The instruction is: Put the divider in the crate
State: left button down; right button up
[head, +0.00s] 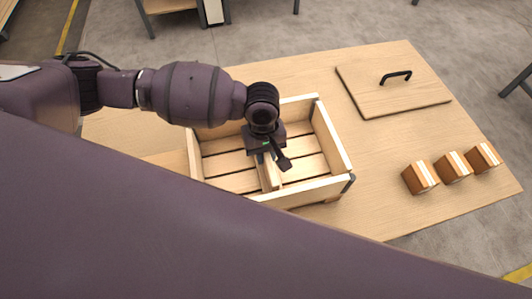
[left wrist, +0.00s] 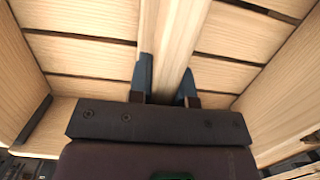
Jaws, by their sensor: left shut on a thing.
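The crate (head: 335,146) is a pale wooden slatted box on the table, open at the top. The divider (head: 269,174) is a pale wooden board inside the crate, standing across its middle between the long walls. My left gripper (head: 267,157) is over the crate and shut on the divider's upper edge. In the left wrist view the gripper's two fingers (left wrist: 165,85) sit on either side of the divider (left wrist: 174,35), with the crate's slatted floor (left wrist: 85,50) below. Whether the divider touches the floor is hard to tell. My right gripper does not show.
A flat wooden lid (head: 385,92) with a black handle lies at the table's back right. Several small brown boxes with white stripes (head: 452,167) stand in a row at the right. The table (head: 370,205) is clear between crate and boxes. My purple body hides the front.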

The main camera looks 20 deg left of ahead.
pick_arm(q)
jog(key=shift+f, duration=0.45)
jog(key=shift+r, duration=0.1)
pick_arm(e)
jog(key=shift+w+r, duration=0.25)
pick_arm(q)
jog(key=c, duration=1.1)
grip_release()
jog(key=shift+o, duration=0.2)
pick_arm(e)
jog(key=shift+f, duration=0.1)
pick_arm(q)
jog(key=r+p, duration=0.1)
jog(key=r, duration=0.2)
jog(key=w+r+p, duration=0.1)
jog(key=r, duration=0.3)
jog(key=a+r, duration=0.1)
jog(key=r, duration=0.3)
jog(key=shift+w+p, duration=0.15)
jog(key=shift+p, duration=0.25)
jog(key=shift+r, duration=0.45)
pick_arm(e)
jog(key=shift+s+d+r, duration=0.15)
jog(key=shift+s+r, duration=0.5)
pick_arm(q)
jog(key=shift+w, duration=0.1)
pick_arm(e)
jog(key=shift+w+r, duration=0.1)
